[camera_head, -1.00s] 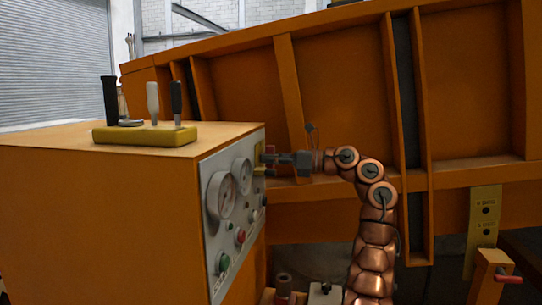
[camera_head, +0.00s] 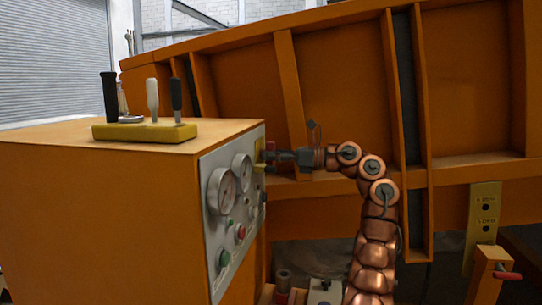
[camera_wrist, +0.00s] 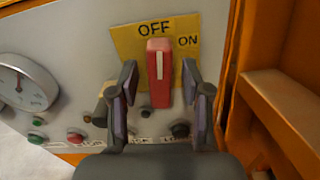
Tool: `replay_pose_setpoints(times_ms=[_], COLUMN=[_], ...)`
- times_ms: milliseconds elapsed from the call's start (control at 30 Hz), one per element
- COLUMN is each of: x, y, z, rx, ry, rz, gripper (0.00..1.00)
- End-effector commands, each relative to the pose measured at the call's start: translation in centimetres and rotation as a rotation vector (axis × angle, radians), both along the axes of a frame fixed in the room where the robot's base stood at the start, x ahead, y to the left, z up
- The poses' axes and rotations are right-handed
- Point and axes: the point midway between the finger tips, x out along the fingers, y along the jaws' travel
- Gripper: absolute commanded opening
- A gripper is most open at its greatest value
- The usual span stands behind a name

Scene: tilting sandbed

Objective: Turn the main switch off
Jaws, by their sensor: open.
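The main switch is a red lever (camera_wrist: 159,75) on a yellow plate (camera_wrist: 124,40) in the wrist view. It stands upright, its upper end just under the word OFF; ON is printed to its right. My gripper (camera_wrist: 160,88) is open, one finger on each side of the lever, with visible gaps. In the head view my gripper (camera_head: 277,157) reaches from the right to the panel face, with a bit of the red lever (camera_head: 270,146) showing at its tips. The fingers partly hide the switch there.
The grey panel (camera_head: 214,165) carries gauges (camera_head: 222,191) and buttons left of the switch. Levers (camera_head: 153,100) stand on a yellow base on the orange cabinet. An orange ribbed wall (camera_head: 350,80) rises behind my arm. An orange ledge (camera_wrist: 275,95) lies close to the right.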

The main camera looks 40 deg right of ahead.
Motion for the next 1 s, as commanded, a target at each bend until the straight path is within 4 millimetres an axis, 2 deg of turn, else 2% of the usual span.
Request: replay_pose_setpoints(times_ms=[500,700,1000], x=[-6.7,-8.1,-8.6], y=[-6.0,-7.2,-7.6], z=[0.2,0.0,0.0], rx=[0.004,0.000,-0.001], ry=[-0.003,0.000,-0.001], rz=[-0.005,-0.001,0.000], gripper=[0.48,0.48,0.48])
